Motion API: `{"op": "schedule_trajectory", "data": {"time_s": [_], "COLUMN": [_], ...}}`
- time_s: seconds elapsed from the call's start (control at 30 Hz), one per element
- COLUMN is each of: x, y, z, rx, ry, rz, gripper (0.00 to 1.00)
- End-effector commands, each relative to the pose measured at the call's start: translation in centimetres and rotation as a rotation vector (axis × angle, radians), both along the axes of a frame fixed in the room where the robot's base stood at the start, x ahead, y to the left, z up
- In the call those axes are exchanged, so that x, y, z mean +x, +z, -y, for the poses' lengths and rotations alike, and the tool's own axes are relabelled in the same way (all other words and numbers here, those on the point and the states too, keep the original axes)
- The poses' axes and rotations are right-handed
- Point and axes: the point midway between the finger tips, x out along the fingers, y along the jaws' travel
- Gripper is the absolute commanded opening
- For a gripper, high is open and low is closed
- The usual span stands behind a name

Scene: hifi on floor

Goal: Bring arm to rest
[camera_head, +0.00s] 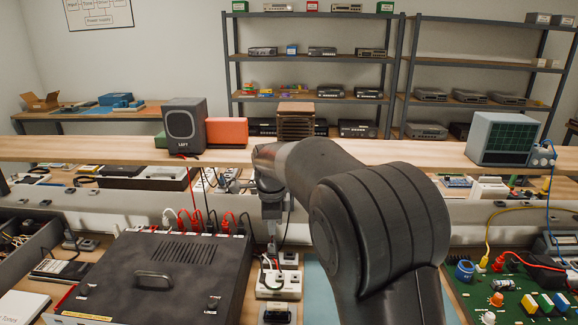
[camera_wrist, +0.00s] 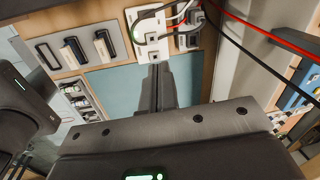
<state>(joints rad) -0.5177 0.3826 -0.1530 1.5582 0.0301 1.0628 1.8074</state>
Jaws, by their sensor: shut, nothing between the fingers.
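My arm rises from the bottom of the head view and reaches over the bench. My gripper (camera_head: 272,248) hangs at its end, pointing down above white socket blocks (camera_head: 280,284). In the wrist view my gripper (camera_wrist: 156,68) has its two fingers together with nothing between them. Their tips appear close to a white socket plate (camera_wrist: 165,28); I cannot tell whether they touch it.
A black power unit (camera_head: 150,278) with red and white leads stands left of my gripper. A green circuit board (camera_head: 520,300) lies right. A raised shelf (camera_head: 80,150) carries a speaker (camera_head: 185,127) and an oscilloscope (camera_head: 503,138). Cables (camera_wrist: 240,18) pass near my fingers.

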Motion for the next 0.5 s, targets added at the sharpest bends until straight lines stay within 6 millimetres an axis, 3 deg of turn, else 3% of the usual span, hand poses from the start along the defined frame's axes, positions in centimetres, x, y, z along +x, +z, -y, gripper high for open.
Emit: {"op": "schedule_trajectory", "data": {"time_s": [0.03, 0.2, 0.5], "x": [-0.9, -4.5, -12.2], "y": [1.5, 4.8, 8.4], "z": [1.7, 6.5, 13.6], "rx": [0.005, -0.003, -0.064], "ry": [0.043, 0.234, 0.569], "rz": [0.016, 0.063, 0.162], "gripper": [0.0, 0.0, 0.0]}}
